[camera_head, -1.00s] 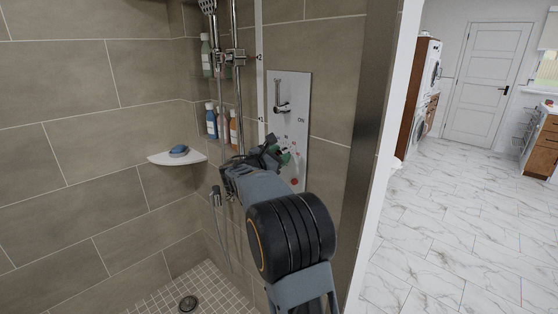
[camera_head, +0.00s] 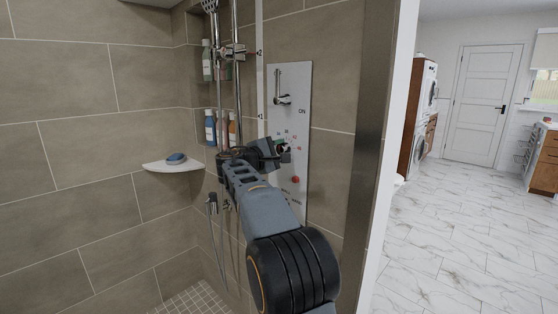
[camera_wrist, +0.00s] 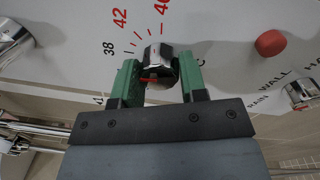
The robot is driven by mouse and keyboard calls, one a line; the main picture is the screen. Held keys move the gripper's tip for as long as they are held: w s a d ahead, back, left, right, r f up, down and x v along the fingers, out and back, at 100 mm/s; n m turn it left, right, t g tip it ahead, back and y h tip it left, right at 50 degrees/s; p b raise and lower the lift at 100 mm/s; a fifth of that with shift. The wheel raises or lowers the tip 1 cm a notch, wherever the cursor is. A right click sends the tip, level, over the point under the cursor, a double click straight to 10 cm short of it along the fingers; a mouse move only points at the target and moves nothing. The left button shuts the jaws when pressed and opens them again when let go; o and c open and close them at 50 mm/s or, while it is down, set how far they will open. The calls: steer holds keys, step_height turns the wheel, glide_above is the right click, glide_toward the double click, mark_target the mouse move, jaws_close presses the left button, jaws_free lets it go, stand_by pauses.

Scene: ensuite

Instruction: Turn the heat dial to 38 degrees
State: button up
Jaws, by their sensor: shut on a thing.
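The heat dial (camera_wrist: 158,64) is a chrome knob on the white shower panel (camera_head: 297,120). In the wrist view, my gripper (camera_wrist: 157,82) has its green fingers on either side of the dial and is shut on it. A small red mark shows on the dial's near part, toward the left. In the head view, my gripper (camera_head: 281,151) covers most of the dial.
A red button (camera_wrist: 270,43) sits beside the dial, below it in the head view. A lever (camera_head: 281,98) is above, near the ON label. Chrome shower pipes (camera_head: 238,90) and a hose stand left of my gripper. A soap shelf (camera_head: 173,166) is farther left.

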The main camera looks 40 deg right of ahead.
steer(key=shift+f+m+b, duration=0.1)
steer(key=shift+m+b, duration=0.5)
steer(key=shift+m, duration=0.6)
steer(key=o, duration=0.9)
steer(key=shift+o, duration=0.2)
steer(key=s+a, duration=0.2)
steer(key=a, duration=1.1)
steer(key=shift+s+a+f, duration=0.15)
steer(key=shift+s+a, duration=0.1)
steer(key=shift+s, duration=0.05)
steer(key=shift+w, duration=0.1)
